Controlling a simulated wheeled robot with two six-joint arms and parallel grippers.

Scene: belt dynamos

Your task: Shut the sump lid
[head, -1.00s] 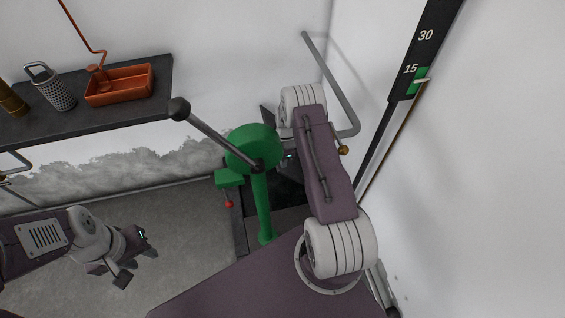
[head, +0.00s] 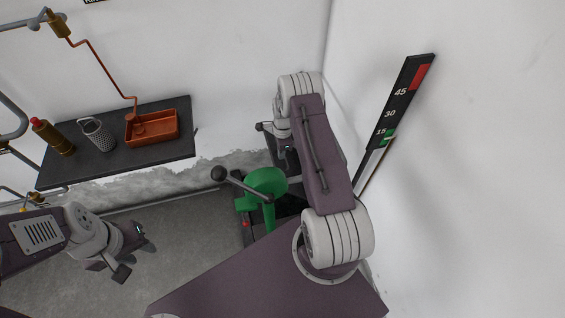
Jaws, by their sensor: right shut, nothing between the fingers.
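A green pump-like fixture (head: 265,183) with a grey lever ending in a dark ball stands near the middle of the head view. A dark area (head: 290,207) lies beside and behind its post, partly hidden by my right arm. I cannot tell whether this is the sump lid or an opening; no lid is clearly seen. My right gripper (head: 286,160) is shut and empty, just above and behind the green fixture, partly hidden by my own arm. My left gripper (head: 136,259) is open and empty over the grey floor, left of the fixture.
A dark shelf (head: 120,160) on the back wall holds an orange tray (head: 165,138), a perforated grey canister (head: 97,134) and a brass bottle (head: 54,139). A black gauge strip (head: 393,112) is on the right wall. The floor (head: 190,220) left of the fixture is clear.

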